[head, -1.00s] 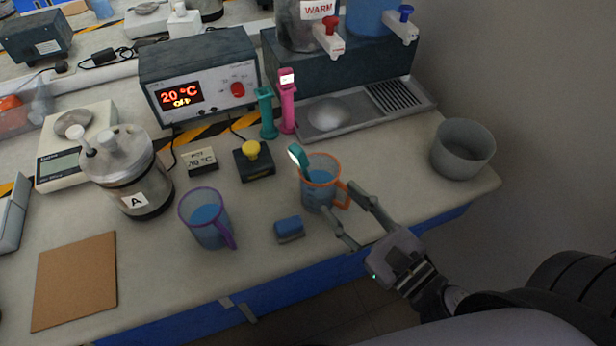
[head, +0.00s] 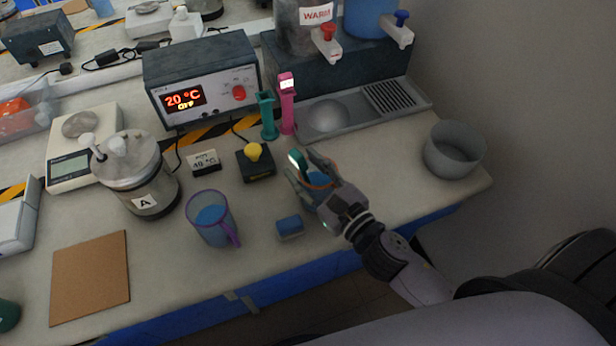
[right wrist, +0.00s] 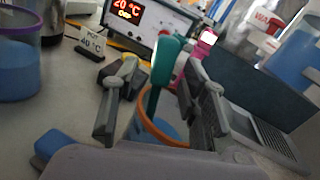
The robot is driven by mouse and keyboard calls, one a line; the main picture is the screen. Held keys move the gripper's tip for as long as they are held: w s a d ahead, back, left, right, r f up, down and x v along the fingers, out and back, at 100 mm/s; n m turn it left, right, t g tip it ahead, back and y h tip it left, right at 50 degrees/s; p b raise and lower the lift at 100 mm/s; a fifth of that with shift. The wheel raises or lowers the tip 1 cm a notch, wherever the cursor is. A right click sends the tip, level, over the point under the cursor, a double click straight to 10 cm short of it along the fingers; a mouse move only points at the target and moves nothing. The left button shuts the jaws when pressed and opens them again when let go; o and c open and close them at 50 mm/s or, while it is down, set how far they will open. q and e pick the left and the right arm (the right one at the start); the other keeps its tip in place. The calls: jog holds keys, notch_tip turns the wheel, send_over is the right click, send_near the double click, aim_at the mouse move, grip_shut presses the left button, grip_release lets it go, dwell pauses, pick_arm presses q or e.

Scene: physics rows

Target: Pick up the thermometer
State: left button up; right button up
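A teal thermometer (head: 297,160) with a pale lit display leans in the orange-rimmed cup of blue liquid (head: 321,181). In the right wrist view the thermometer (right wrist: 162,62) rises from the orange rim (right wrist: 150,128). My right gripper (head: 306,166) is over the cup and hides most of it. In the right wrist view its open fingers (right wrist: 158,100) stand on both sides of the thermometer, with visible gaps. A pink thermometer (head: 287,95) stands upright beside an empty-looking teal holder (head: 267,115). My left gripper is out of view.
A purple-rimmed cup (head: 212,218) and a blue block (head: 290,227) stand at the front. A black box with a yellow knob (head: 255,163) is left of the gripper. A grey bowl (head: 455,150) is at the right. A cork mat (head: 90,278) lies front left.

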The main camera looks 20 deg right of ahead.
jog(key=shift+w+a, duration=0.2)
jog(key=shift+w, duration=0.4)
jog(key=shift+s, duration=0.1)
jog(key=shift+c, duration=0.4)
grip_shut()
